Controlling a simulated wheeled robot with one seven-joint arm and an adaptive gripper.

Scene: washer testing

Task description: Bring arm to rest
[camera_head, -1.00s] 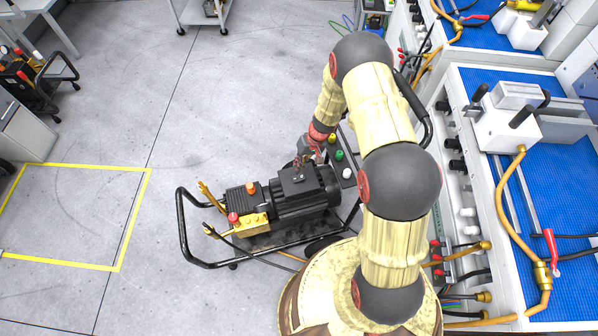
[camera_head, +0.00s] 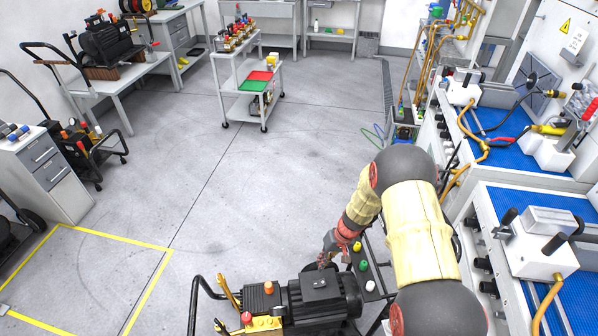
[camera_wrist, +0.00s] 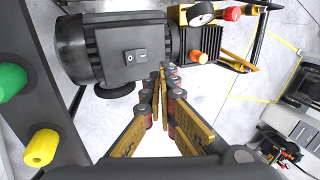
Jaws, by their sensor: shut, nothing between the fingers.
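My arm (camera_head: 418,228) is bent and reaches down over the wheeled pressure washer. My gripper (camera_head: 323,264) is beside the washer's black motor (camera_head: 322,298), near its switch box. In the wrist view my gripper (camera_wrist: 165,70) is shut and empty, with its fingertips together close to the right edge of the switch box (camera_wrist: 136,62). I cannot tell whether they touch the motor. The green knob (camera_wrist: 10,80) and yellow knob (camera_wrist: 42,147) sit on a dark panel at the left of the wrist view.
Blue-topped test benches (camera_head: 495,205) line the right side, close to my arm. A trolley with red and green trays (camera_head: 252,87) stands at the back. A yellow floor outline (camera_head: 110,241) and drawer cabinet (camera_head: 48,180) are at left. The middle floor is clear.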

